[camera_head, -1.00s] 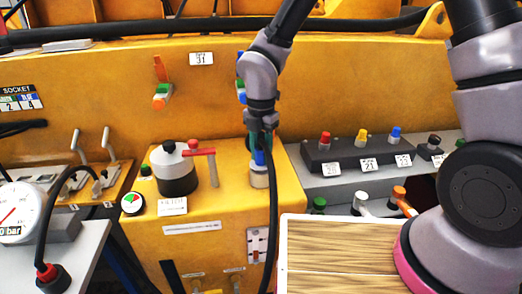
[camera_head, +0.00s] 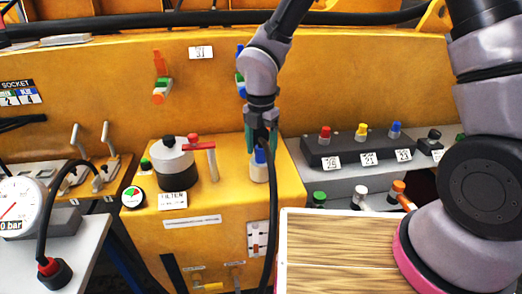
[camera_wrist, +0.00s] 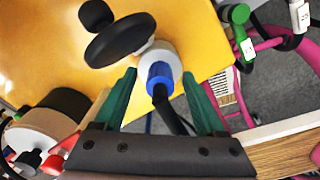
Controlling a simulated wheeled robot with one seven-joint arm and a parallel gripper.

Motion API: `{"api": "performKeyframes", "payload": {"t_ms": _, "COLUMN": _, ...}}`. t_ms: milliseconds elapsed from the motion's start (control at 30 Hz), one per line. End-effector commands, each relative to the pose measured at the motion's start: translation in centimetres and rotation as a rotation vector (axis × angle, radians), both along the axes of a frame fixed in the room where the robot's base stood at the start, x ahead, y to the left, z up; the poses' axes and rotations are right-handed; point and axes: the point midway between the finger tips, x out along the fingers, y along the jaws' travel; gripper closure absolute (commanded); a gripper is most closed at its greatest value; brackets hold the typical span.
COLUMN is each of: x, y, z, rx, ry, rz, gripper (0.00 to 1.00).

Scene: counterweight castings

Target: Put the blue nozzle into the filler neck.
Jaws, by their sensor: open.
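The blue nozzle (camera_head: 260,155) stands upright with its lower end in the pale filler neck (camera_head: 259,173) on the yellow housing. In the wrist view the blue nozzle (camera_wrist: 160,74) sits in the white and grey collar of the filler neck (camera_wrist: 162,53), and its black hose (camera_wrist: 172,115) curves away from it. My gripper (camera_head: 260,150) is just above, its green fingers on either side of the nozzle. In the wrist view my gripper (camera_wrist: 160,78) is open, with a gap between each finger and the nozzle. How deep the nozzle sits is hidden.
A black and white filter pot (camera_head: 173,165) with a red handle stands left of the neck. A button box (camera_head: 350,150) is to the right. A wood-topped tray (camera_head: 340,245) lies in front. The black hose (camera_head: 271,220) hangs down the housing's front.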

Motion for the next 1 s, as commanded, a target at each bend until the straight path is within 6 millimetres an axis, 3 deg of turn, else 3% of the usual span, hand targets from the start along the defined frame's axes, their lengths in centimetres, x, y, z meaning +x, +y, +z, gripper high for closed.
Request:
{"api": "performKeyframes", "payload": {"t_ms": 300, "x": 0.1, "y": 0.0, "z": 6.1, "rx": 0.003, "ry": -0.005, "rz": -0.004, "gripper": 0.27}}
{"api": "performKeyframes", "payload": {"t_ms": 500, "x": 0.1, "y": 0.0, "z": 9.1, "rx": 0.002, "ry": -0.003, "rz": -0.003, "gripper": 0.27}}
{"api": "performKeyframes", "payload": {"t_ms": 1000, "x": 0.1, "y": -0.1, "z": 10.2, "rx": 0.001, "ry": -0.003, "rz": -0.009, "gripper": 0.27}}
